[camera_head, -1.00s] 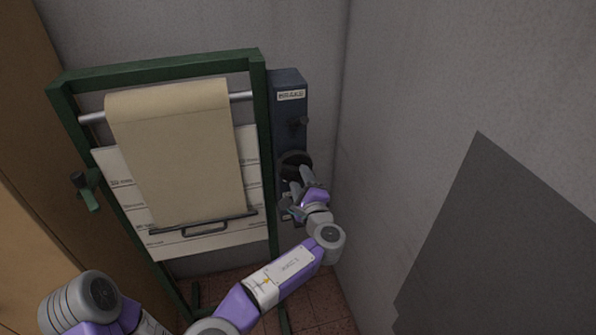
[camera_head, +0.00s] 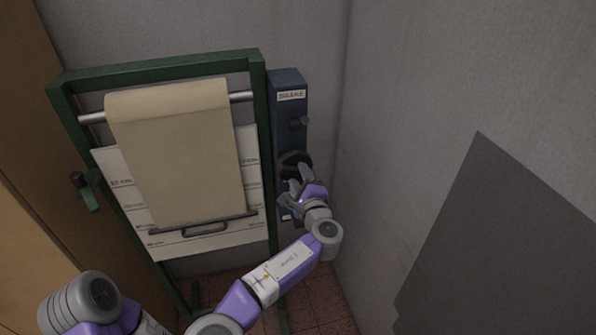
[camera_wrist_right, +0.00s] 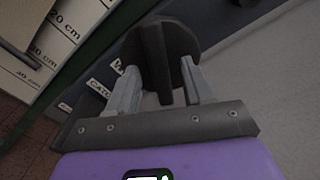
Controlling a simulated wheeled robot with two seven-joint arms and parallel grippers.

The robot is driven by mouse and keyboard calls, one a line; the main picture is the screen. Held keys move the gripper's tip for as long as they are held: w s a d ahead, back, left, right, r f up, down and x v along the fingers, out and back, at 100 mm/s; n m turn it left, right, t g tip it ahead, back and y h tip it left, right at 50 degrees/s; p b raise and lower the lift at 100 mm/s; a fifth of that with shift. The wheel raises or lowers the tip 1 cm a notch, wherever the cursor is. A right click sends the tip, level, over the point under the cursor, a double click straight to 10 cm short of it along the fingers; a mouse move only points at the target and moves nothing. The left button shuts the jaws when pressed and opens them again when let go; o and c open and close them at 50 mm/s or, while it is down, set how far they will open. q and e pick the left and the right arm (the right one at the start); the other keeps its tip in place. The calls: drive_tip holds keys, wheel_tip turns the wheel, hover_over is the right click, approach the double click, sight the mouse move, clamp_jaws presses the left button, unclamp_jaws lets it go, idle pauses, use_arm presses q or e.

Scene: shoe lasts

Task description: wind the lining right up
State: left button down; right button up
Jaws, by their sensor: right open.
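The lining (camera_head: 180,150) is a beige sheet hanging from a metal roller (camera_head: 241,97) in a green frame (camera_head: 160,70). A dark bar with a handle (camera_head: 205,228) runs along its lower edge, in front of a white board with cm marks (camera_head: 195,243). My right gripper (camera_head: 298,188) is at a black round knob (camera_head: 296,161) on the dark blue panel right of the frame. In the right wrist view, its open fingers (camera_wrist_right: 163,92) stand either side of the knob's raised bar (camera_wrist_right: 158,60); I cannot tell whether they touch it. My left gripper is out of view.
The panel (camera_head: 288,82) carries a BRAKE label (camera_head: 291,95) and a smaller dark knob (camera_head: 298,123). A green crank-like handle (camera_head: 86,190) sits on the frame's left post. A grey wall (camera_head: 400,110) stands close on the right.

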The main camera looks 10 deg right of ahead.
drive_tip(key=shift+w, duration=0.65)
idle(0.3)
drive_tip(key=shift+s, duration=0.3)
clamp_jaws()
idle(0.3)
drive_tip(key=m, duration=0.3)
drive_tip(key=shift+m, duration=0.3)
